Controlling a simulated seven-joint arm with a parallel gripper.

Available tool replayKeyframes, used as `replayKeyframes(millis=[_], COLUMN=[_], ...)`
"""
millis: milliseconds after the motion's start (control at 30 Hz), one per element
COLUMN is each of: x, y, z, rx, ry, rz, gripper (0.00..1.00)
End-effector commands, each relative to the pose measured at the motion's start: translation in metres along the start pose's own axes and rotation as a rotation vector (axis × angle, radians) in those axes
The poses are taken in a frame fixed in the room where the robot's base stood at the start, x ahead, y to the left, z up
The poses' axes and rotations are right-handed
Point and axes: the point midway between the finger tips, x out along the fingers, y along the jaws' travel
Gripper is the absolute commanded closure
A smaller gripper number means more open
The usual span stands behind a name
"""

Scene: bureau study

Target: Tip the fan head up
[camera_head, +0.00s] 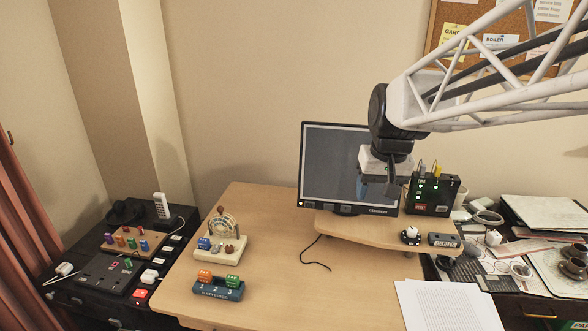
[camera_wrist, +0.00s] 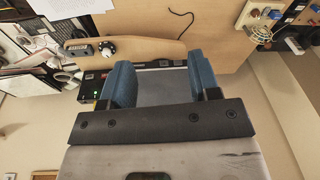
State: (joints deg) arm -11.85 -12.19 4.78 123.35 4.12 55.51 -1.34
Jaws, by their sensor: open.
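A small cream device (camera_head: 221,251) on the left part of the desk seems to be the fan. It has a round, cage-like head (camera_head: 225,226) standing on its base, with a brown knob on top and blue and brown parts in front; the exact tilt of the head is too small to tell. It also shows in the wrist view (camera_wrist: 250,22) at the upper right, partly cut off. My gripper (camera_head: 374,188) is open and empty in front of the monitor, well to the right of the fan and apart from it. Its blue fingers (camera_wrist: 163,82) stand wide apart.
The monitor (camera_head: 335,165) stands behind my gripper, beside a black box with green lights (camera_head: 432,195). A raised shelf (camera_head: 370,230) holds small devices. A battery holder (camera_head: 219,289) lies in front of the fan. The desk between fan and shelf is clear except a black cable (camera_head: 312,262).

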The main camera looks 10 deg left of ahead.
Motion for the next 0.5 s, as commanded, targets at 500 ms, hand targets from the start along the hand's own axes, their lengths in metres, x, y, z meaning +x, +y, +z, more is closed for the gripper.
replayKeyframes(millis=[500], x=[0.04], y=[-0.075], z=[-0.116], rx=[-0.099], ry=[-0.049], rz=[-0.046], gripper=[0.44])
